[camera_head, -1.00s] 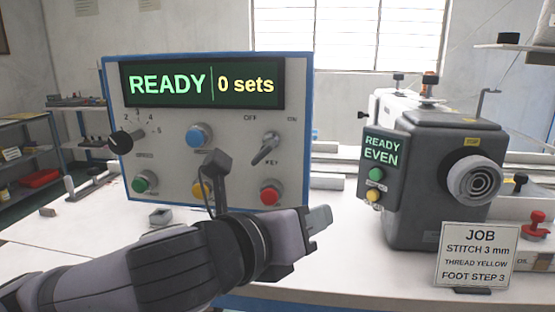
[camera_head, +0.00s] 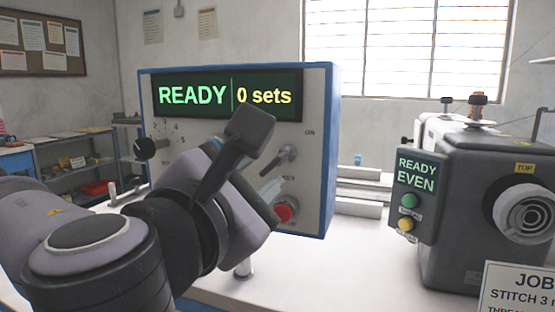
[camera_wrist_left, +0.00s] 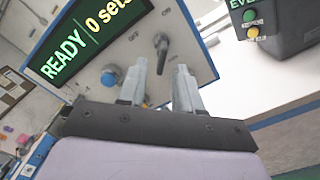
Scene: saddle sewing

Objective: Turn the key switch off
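The key switch (camera_head: 279,162) is on the right side of the blue-edged control panel (camera_head: 320,180). My right gripper is not in view.
A red button (camera_head: 285,212) sits just below the key switch. A black dial (camera_head: 146,148) is at the panel's left, and a blue button (camera_wrist_left: 111,75) shows in the wrist view.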

